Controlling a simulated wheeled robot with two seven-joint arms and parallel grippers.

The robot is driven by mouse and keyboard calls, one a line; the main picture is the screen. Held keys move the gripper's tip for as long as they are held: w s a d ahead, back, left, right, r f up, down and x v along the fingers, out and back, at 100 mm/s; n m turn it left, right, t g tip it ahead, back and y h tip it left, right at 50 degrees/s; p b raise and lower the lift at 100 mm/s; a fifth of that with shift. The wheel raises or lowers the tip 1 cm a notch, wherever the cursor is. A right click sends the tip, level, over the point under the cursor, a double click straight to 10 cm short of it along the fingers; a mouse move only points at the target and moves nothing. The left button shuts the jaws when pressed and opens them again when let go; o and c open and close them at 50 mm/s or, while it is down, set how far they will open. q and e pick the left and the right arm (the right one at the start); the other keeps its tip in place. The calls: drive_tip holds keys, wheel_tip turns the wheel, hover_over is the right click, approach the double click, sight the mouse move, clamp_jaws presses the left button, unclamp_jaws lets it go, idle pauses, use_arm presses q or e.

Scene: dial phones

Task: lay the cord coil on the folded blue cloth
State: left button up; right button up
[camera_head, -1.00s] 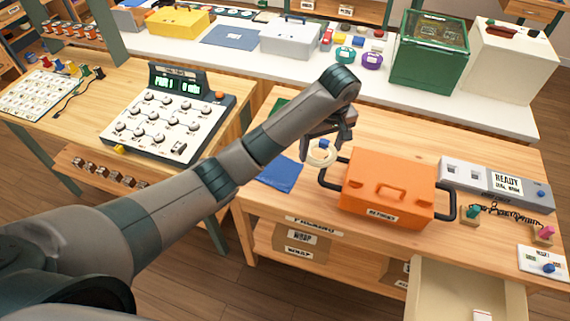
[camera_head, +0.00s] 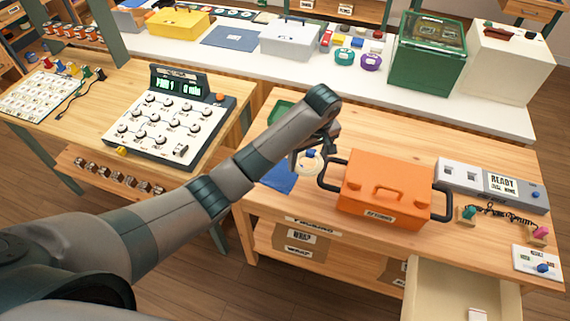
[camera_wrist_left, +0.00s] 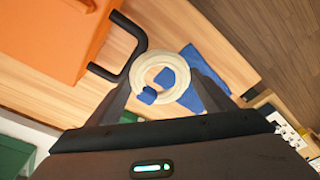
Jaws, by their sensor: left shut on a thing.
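The cord coil is a cream ring (camera_head: 311,163) with a blue band; in the left wrist view the coil (camera_wrist_left: 143,72) hangs between the two fingers. My left gripper (camera_head: 305,155) is shut on it; it also shows in the left wrist view (camera_wrist_left: 160,82). The folded blue cloth (camera_head: 279,178) lies on the wooden table, left of the coil in the head view. In the left wrist view the cloth (camera_wrist_left: 206,88) shows behind and to the right of the coil, partly covered by it. My right gripper is not in view.
An orange case (camera_head: 385,188) with black handles stands close to the right of the coil. A green tray (camera_head: 281,112) lies behind the cloth, partly hidden by my arm. A grey panel (camera_head: 492,184) and an open drawer (camera_head: 440,292) are farther right.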

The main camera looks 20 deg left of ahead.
use_arm(q)
drive_tip(key=p, duration=0.3)
hover_over(284, 174)
drive_tip(key=f, duration=0.2)
drive_tip(key=d+f, duration=0.1)
drive_tip(key=f, duration=0.1)
drive_tip(key=shift+a+f, duration=0.35)
wheel_tip(284, 174, down, 3)
drive_tip(key=shift+f+p, duration=0.2)
drive_tip(key=shift+p, duration=0.4)
drive_tip(key=shift+f, duration=0.3)
drive_tip(key=shift+f, duration=0.5)
drive_tip(key=shift+s, duration=0.1)
